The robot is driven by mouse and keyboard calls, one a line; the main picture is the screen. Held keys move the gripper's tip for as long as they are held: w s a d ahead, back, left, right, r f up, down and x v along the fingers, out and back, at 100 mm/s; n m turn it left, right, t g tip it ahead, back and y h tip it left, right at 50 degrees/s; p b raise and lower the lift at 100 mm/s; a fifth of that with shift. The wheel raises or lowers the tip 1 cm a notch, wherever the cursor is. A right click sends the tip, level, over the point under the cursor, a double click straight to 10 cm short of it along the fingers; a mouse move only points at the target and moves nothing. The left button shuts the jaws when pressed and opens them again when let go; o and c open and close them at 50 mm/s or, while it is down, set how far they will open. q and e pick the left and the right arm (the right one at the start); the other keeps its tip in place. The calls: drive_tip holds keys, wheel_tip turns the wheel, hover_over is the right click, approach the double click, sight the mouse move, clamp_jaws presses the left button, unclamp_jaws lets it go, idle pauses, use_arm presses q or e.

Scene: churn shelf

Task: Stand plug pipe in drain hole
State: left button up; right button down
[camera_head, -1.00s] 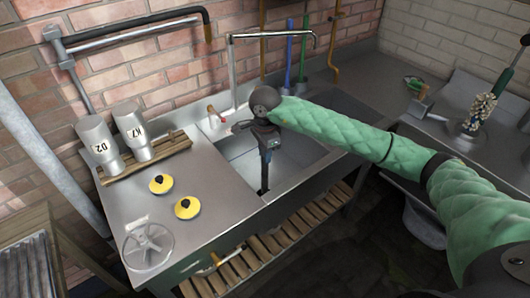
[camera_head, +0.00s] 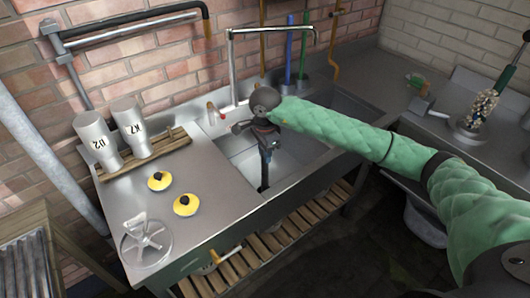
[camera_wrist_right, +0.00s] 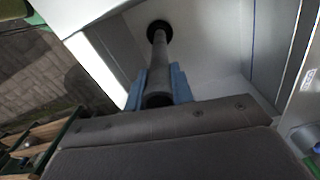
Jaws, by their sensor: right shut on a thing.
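The plug pipe (camera_head: 265,172) is a dark, slim tube standing about upright in the sink basin (camera_head: 298,152). My right gripper (camera_head: 266,143) reaches over the basin from the right and is shut on the upper part of the pipe. In the right wrist view the pipe (camera_wrist_right: 159,65) runs between the blue fingers of my gripper (camera_wrist_right: 159,88) to a black round patch (camera_wrist_right: 159,27) on the basin floor. I cannot tell whether that patch is the drain hole or the pipe's own foot, nor whether the pipe is seated. My left gripper is not in view.
A tall faucet (camera_head: 231,70) stands behind the basin. A slatted wooden shelf (camera_head: 262,250) lies below.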

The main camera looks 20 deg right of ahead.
drive_tip(key=shift+f+b, duration=0.7)
drive_tip(key=shift+f, duration=0.05)
drive_tip(key=c, duration=1.1)
unclamp_jaws()
wheel_tip(320, 180, up, 7)
drive_tip(key=shift+b, duration=1.15)
drive_tip(key=shift+r, duration=0.4)
